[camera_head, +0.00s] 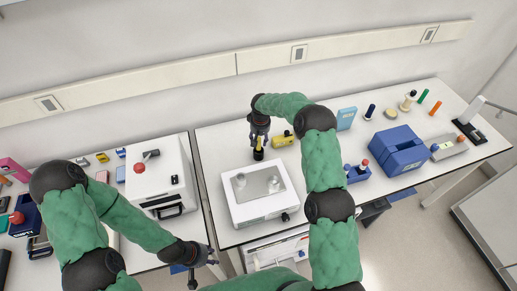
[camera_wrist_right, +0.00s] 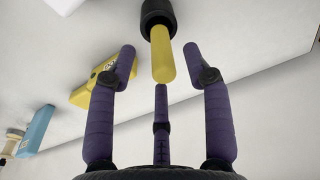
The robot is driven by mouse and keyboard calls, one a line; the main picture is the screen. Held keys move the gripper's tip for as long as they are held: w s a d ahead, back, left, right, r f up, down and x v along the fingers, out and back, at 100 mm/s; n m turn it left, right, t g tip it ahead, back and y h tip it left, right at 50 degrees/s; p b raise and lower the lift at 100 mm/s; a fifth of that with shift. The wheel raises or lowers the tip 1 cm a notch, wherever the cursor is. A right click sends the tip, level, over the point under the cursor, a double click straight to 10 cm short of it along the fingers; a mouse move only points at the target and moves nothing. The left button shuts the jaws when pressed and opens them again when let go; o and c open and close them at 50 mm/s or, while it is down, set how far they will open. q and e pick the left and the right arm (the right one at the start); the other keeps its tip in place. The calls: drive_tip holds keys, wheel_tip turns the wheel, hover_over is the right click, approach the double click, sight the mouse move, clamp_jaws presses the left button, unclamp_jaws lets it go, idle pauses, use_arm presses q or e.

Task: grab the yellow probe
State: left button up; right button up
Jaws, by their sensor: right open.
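The yellow probe (camera_head: 258,154) stands on the middle bench behind the white device, directly below my right gripper (camera_head: 259,134). In the right wrist view the yellow probe (camera_wrist_right: 162,55) shows a yellow shaft with a black end at the top. My right gripper (camera_wrist_right: 160,75) is open there, with its purple fingers spread and the shaft lying between the two upper fingertips. I see no finger closed on it. My left gripper (camera_head: 204,266) is low in the head view, away from the probe, and its finger opening is unclear.
A yellow box (camera_head: 284,138) lies close to the right of the probe. The white device (camera_head: 244,213) with a grey top plate is in front. A blue box (camera_head: 346,118) and a blue case (camera_head: 385,150) stand further right. Another white machine (camera_head: 158,170) is on the left bench.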

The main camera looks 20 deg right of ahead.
sight(259, 147)
drive_tip(key=f, duration=0.2)
drive_tip(key=w+f+b, duration=0.1)
drive_tip(key=f, duration=0.1)
clamp_jaws()
